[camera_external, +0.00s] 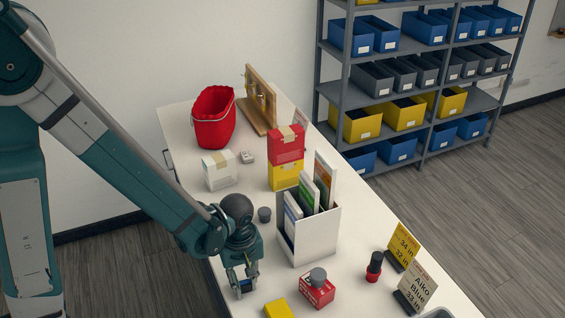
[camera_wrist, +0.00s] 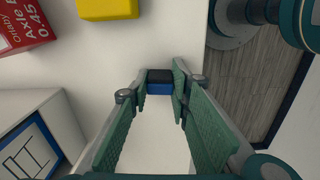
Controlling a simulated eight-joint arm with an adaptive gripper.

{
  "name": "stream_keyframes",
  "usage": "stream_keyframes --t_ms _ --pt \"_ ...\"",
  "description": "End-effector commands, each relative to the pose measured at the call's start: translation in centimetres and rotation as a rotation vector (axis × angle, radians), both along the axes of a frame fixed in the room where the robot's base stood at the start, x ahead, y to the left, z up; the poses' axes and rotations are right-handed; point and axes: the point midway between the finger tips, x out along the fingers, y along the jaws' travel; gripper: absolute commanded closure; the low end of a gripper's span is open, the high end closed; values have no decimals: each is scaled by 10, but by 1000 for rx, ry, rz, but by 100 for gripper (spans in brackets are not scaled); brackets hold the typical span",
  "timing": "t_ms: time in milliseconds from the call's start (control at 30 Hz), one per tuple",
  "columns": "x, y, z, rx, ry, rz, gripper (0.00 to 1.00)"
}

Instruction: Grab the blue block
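The blue block (camera_wrist: 160,88), with a dark upper face, sits between the fingertips of my gripper (camera_wrist: 161,80) in the wrist view. The finger pads meet its two sides with no clear gap. In the external view, my gripper (camera_external: 245,286) points down at the table's near left side, with the blue block (camera_external: 244,283) between its fingers. I cannot tell whether the block rests on the table or is slightly above it.
A yellow block (camera_external: 278,309) and a red box (camera_external: 317,291) lie right of my gripper. A white holder with books (camera_external: 318,237) stands behind them. A red bucket (camera_external: 213,119), stacked boxes (camera_external: 285,148) and a white box (camera_external: 219,172) are farther back. The table's left edge is close.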

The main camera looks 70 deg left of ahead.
Motion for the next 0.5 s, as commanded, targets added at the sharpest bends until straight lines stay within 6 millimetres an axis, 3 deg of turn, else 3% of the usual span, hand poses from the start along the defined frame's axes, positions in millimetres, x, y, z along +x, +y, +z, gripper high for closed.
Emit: stream_keyframes --t_ms 500 --pt "0 0 2 0 0 0 90"
